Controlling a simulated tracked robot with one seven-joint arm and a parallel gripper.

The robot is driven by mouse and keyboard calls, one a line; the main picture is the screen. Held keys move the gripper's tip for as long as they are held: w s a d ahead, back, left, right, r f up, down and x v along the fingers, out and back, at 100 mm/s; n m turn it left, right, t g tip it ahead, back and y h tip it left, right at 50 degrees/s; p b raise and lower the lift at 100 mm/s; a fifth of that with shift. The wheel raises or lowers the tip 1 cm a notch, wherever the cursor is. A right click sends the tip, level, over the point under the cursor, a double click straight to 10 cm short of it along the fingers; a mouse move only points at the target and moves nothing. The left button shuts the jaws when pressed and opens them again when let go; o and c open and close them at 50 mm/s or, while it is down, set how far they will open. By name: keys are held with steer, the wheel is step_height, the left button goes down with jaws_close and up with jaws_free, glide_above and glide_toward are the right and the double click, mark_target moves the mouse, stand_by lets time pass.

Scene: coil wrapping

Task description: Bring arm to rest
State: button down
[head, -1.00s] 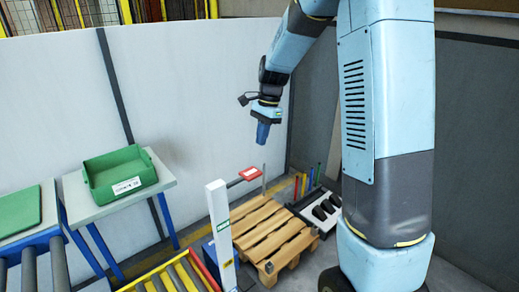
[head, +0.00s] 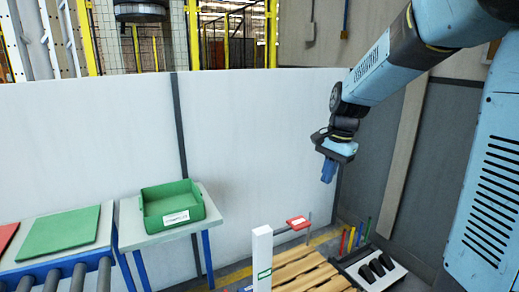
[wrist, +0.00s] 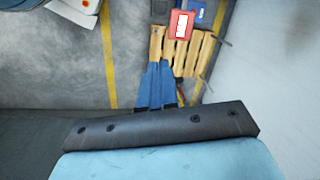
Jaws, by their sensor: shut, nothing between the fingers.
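My gripper (head: 328,171) hangs at the end of my light-blue arm in the head view, pointing down, above and to the right of the wooden pallet. Its blue fingers also show in the wrist view (wrist: 155,88), close together with nothing between them. It touches nothing that I can see. The pallet lies on the floor well below it.
A wooden pallet (head: 305,270) stands behind a white post (head: 262,258) with a red sign (head: 298,222) nearby. A green bin (head: 174,207) sits on a side table at left, beside a roller conveyor (head: 62,268). White partition walls (head: 90,150) close the back.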

steer(key=s+d+r+n+t, duration=0.1)
steer(key=s+r+n, duration=0.1)
steer(key=s, duration=0.5)
steer(key=s+d+r+n+t+h, duration=0.1)
steer(key=s+r+n+t, duration=0.1)
steer(key=s+n, duration=0.2)
steer(key=s+d+r+n+t, duration=0.1)
steer(key=s+r+n, duration=0.1)
steer(key=s, duration=0.9)
steer(key=shift+d+n+t+h, duration=0.3)
steer(key=shift+n+t, duration=0.1)
steer(key=shift+n, duration=0.2)
steer(key=shift+r, duration=0.1)
